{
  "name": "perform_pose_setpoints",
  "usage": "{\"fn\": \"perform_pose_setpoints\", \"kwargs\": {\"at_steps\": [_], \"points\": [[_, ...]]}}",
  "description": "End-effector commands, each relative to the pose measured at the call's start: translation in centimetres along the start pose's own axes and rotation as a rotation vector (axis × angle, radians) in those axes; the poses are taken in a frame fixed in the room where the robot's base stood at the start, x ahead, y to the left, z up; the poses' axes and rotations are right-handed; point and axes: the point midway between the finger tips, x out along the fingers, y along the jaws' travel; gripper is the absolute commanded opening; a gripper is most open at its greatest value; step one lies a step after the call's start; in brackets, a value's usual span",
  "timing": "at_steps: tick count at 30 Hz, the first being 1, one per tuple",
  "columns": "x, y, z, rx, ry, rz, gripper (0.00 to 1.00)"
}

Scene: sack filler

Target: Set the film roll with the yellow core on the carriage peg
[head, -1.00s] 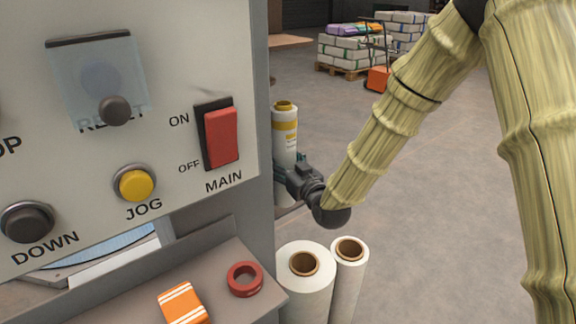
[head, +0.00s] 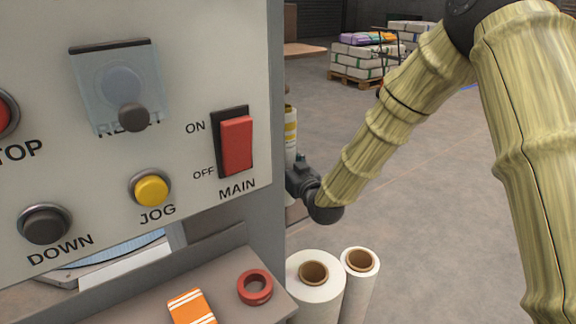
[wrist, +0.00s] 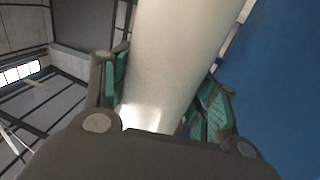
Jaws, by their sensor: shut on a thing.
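The film roll (head: 290,135) is white with a yellow band. In the head view it stands about upright, mostly hidden behind the control panel's right edge, and its yellow core end is barely visible. My gripper (head: 297,172) is shut on this roll from the right side, partly hidden by the panel. In the wrist view the white roll (wrist: 172,60) passes between the green-padded fingers of my gripper (wrist: 160,90). I cannot make out the carriage peg in either view.
The grey control panel (head: 190,60) fills the left, with a shelf holding a red ring (head: 255,287) and an orange packet (head: 190,307). Two white rolls with brown cores (head: 314,272) (head: 360,260) stand below my gripper. Open floor lies right; stacked sacks (head: 372,60) stand behind.

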Motion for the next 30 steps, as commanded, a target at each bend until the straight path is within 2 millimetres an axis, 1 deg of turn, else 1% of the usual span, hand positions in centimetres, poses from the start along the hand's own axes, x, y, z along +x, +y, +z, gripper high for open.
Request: {"fn": "perform_pose_setpoints", "kwargs": {"at_steps": [18, 30], "points": [[3.4, -0.6, -0.1, -0.001, 0.004, -0.001, 0.11], [4.2, -0.7, -0.2, 0.0, 0.004, 0.0, 0.11]]}}
